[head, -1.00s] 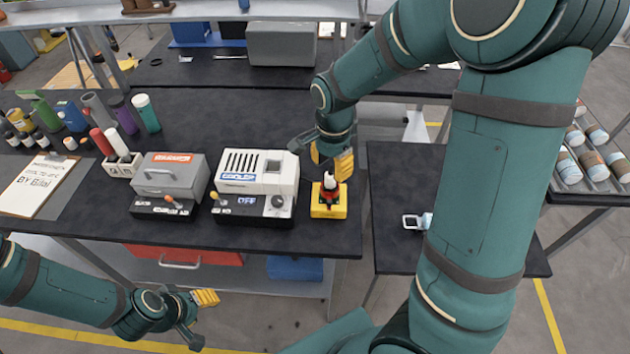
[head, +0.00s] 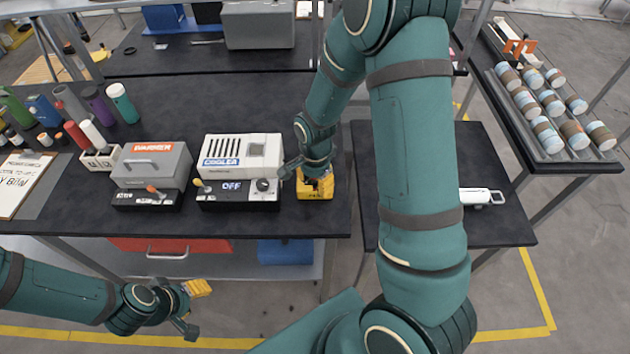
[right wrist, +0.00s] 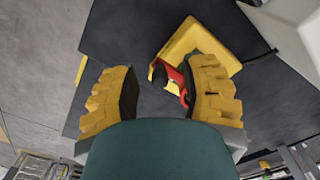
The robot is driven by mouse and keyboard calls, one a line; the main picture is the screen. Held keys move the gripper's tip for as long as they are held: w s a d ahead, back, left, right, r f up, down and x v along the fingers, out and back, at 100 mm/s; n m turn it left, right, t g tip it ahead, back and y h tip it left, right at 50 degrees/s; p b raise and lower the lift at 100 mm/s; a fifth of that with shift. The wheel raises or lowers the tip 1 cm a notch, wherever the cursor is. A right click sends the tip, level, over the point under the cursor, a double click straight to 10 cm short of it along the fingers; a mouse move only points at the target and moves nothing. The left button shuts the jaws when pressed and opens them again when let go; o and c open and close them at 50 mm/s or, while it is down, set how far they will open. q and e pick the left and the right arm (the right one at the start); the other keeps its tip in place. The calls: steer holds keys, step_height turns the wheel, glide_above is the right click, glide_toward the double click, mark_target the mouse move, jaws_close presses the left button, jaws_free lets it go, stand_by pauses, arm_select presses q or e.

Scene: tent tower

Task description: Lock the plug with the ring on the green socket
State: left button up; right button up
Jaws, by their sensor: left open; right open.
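The yellow socket box (head: 316,190) stands near the right front edge of the dark workbench. In the head view my right gripper (head: 303,177) hides most of its top. In the right wrist view the box (right wrist: 233,60) has a bit of green at its top, likely the green socket (right wrist: 201,46). A red part, likely the ring (right wrist: 187,84), and a black part, likely the plug (right wrist: 159,74), stick out from it towards my open right fingers. The red part is close to one finger; I cannot tell whether they touch. My left gripper (head: 194,309) is open and empty before the bench.
A white cooler unit (head: 242,157) stands just left of the socket box, with a grey warmer unit (head: 152,165) further left. A side table (head: 490,228) holds a white device (head: 481,196). A rack of cans (head: 550,105) stands far right.

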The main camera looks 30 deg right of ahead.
steer(key=shift+o, duration=0.2)
jaws_close()
